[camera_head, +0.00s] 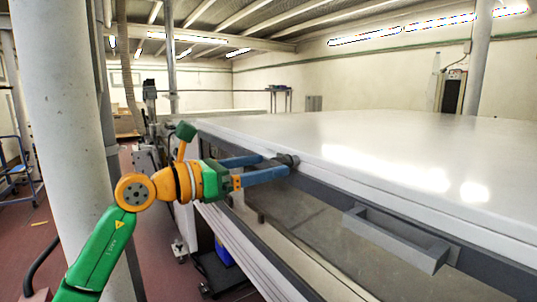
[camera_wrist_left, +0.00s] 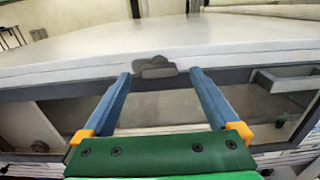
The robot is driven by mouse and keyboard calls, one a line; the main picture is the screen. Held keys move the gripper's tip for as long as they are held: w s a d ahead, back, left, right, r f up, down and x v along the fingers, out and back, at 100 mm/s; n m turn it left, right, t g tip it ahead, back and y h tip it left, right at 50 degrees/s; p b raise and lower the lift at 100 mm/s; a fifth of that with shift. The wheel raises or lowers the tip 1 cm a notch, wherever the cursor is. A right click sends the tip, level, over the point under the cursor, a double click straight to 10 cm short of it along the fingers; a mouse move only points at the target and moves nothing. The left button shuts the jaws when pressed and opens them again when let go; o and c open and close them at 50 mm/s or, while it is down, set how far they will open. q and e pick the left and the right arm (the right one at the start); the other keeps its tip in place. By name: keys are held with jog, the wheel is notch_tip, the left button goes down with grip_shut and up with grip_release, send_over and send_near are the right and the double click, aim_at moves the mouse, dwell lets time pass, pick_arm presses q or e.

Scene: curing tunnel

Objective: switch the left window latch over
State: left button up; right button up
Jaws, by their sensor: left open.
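The left window latch (camera_head: 289,159) is a small dark grey piece on the window frame, just under the edge of the white top. It also shows in the left wrist view (camera_wrist_left: 153,67), between and just beyond my blue fingertips. My left gripper (camera_head: 276,165) is open, with one finger on each side of the latch. In the left wrist view, the gripper (camera_wrist_left: 161,74) has a clear gap between its fingers. I cannot tell whether either finger touches the latch. My right gripper is not in view.
A grey bar handle (camera_head: 400,236) juts from the frame to the right of the latch. The broad white top (camera_head: 400,140) extends behind the frame. A thick pale column (camera_head: 70,110) stands at the left, near my arm. A blue trolley (camera_head: 20,170) stands at the far left.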

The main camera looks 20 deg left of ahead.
pick_arm(q)
jog(key=shift+x, duration=1.05)
jog(key=shift+w+f, duration=0.15)
jog(key=shift+f, duration=0.05)
jog(key=shift+a, duration=0.1)
jog(key=c, duration=1.4)
